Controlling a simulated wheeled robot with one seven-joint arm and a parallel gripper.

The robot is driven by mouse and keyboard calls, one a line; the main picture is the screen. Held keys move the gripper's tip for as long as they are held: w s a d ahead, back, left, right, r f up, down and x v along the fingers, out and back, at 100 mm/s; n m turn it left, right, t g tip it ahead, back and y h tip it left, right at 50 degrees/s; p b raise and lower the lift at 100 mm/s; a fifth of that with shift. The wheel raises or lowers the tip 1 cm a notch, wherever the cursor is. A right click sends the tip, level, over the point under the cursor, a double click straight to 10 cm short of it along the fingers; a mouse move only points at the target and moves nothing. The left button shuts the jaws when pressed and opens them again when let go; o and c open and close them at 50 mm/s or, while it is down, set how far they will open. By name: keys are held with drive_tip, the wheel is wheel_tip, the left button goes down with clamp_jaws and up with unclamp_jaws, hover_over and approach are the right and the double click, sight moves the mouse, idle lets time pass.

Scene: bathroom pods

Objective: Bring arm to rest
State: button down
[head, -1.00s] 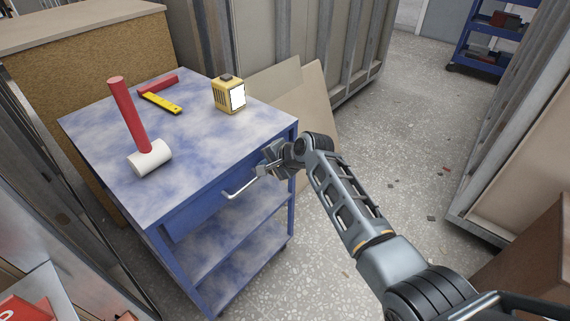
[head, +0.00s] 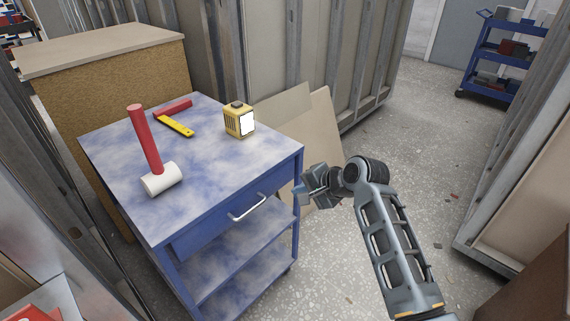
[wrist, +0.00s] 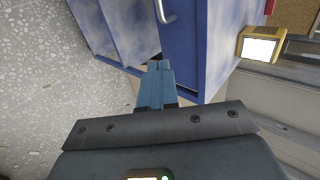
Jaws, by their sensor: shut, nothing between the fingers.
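My gripper (head: 312,190) is at the right of the blue cart (head: 170,240) in the head view, apart from it and empty. In the wrist view its fingers (wrist: 157,68) are together, with the cart's side behind them. The cart's drawer (head: 225,212) appears closed, and its silver handle (head: 247,207) is clear of my gripper. The handle also shows at the top of the wrist view (wrist: 166,12).
On the cart top are a red-handled mallet (head: 160,180), a yellow and red square (head: 176,125) and a yellow box-like device (head: 239,121). Boards (head: 320,130) lean behind the cart. A metal-framed panel (head: 500,170) stands at right. Open speckled floor (head: 420,150) lies between.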

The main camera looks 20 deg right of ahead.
drive_tip(key=s+f+n+t+h, duration=0.2)
drive_tip(key=s+f, duration=0.2)
drive_tip(key=s, duration=0.9)
drive_tip(key=s+f+n+t+h, duration=0.15)
drive_tip(key=s+f, duration=0.35)
drive_tip(key=s, duration=0.9)
drive_tip(key=s+r+n+t, duration=0.1)
drive_tip(key=s+r+n, duration=0.3)
drive_tip(key=s+r, duration=0.6)
drive_tip(key=s+d+r+n+t+h, duration=0.1)
drive_tip(key=s+r+n, duration=0.3)
drive_tip(key=s+r, duration=0.6)
drive_tip(key=s+t, duration=0.1)
drive_tip(key=s, duration=0.3)
drive_tip(key=shift+s+d+r, duration=0.15)
drive_tip(key=shift+s, duration=0.05)
